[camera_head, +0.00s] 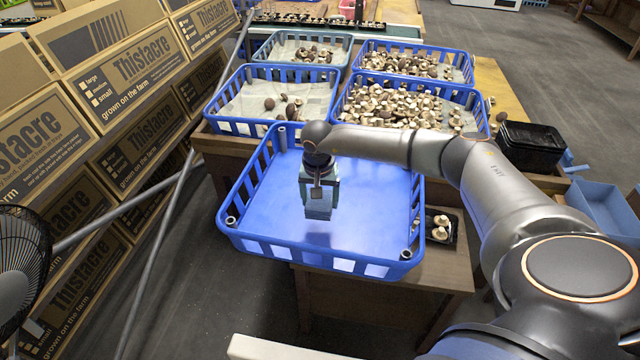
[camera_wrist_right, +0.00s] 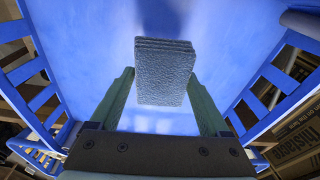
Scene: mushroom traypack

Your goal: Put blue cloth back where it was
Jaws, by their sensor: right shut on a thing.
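The cloth (camera_head: 319,209) is a small folded block, grey-blue, hanging below my right gripper (camera_head: 320,190) in the head view. In the right wrist view the cloth (camera_wrist_right: 165,75) lies between the two green fingers of the gripper (camera_wrist_right: 164,90), which is shut on it. Gripper and cloth are over the inside of an empty blue crate (camera_head: 375,263) at the front. I cannot tell whether the cloth touches the crate's floor. My left gripper is not in view.
Several blue crates with mushrooms, such as this one (camera_head: 478,118), stand behind the empty crate. A small black tray (camera_head: 452,238) with mushrooms is at its right. Black trays (camera_head: 535,140) and a light-blue bin (camera_head: 600,205) are further right. Cardboard boxes (camera_head: 110,130) and a fan (camera_head: 20,260) are left.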

